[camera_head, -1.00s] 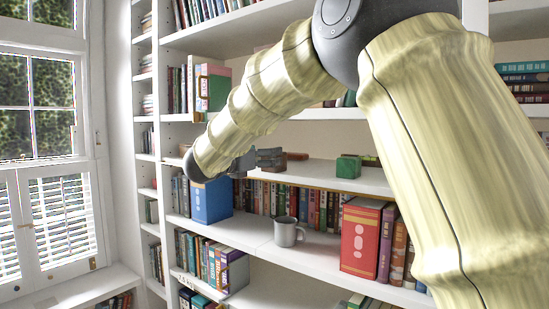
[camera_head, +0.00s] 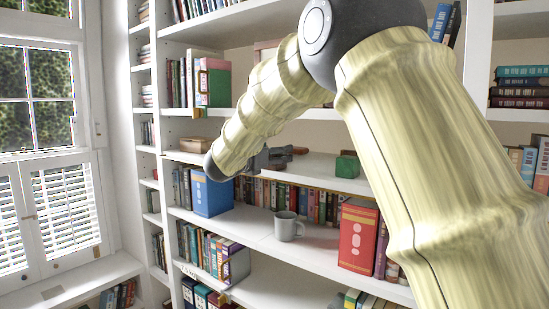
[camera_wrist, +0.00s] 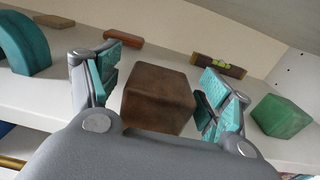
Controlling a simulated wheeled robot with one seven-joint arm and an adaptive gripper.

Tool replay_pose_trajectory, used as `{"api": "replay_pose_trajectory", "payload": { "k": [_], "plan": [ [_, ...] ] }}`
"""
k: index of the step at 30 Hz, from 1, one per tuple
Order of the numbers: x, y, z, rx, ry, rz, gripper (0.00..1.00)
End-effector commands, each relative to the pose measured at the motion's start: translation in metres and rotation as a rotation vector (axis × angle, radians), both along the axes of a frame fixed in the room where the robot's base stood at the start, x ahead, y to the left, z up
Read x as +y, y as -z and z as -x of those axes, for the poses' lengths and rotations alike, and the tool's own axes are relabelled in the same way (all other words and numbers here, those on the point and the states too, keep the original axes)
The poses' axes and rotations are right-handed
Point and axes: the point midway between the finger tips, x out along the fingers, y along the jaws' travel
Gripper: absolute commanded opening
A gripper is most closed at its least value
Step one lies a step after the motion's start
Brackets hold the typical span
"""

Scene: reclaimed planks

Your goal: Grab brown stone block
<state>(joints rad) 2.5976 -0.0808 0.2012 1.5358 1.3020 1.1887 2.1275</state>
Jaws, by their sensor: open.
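The brown stone block (camera_wrist: 158,97) is a rough dark brown cube on a white shelf in the wrist view. My gripper (camera_wrist: 166,66) is open, with one teal-padded finger on each side of the block. Gaps show between the pads and the block's sides, and its lower part is hidden behind the gripper's body. In the head view my gripper (camera_head: 268,158) is at the middle shelf, small and dark. It covers much of the block's spot there, so I cannot make out the block clearly.
A green block (camera_wrist: 281,117) stands right of the gripper; it also shows in the head view (camera_head: 347,166). A teal arch (camera_wrist: 22,43) is at left. A reddish-brown cylinder (camera_wrist: 123,37) and a brown level-like bar (camera_wrist: 218,65) lie behind. A grey mug (camera_head: 287,226) stands one shelf below.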

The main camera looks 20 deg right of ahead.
Motion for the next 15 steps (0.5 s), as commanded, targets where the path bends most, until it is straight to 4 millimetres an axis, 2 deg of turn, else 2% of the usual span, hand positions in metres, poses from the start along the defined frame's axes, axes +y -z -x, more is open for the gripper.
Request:
{"api": "replay_pose_trajectory", "payload": {
  "k": [2, 13, 15],
  "plan": [
    [0.0002, 0.0000, 0.0001, 0.000, 0.000, 0.000, 0.79],
    [0.0002, -0.0002, 0.0003, -0.001, 0.000, -0.001, 0.11],
    [0.0001, -0.0018, 0.0003, -0.003, 0.000, 0.000, 0.10]
  ]
}}
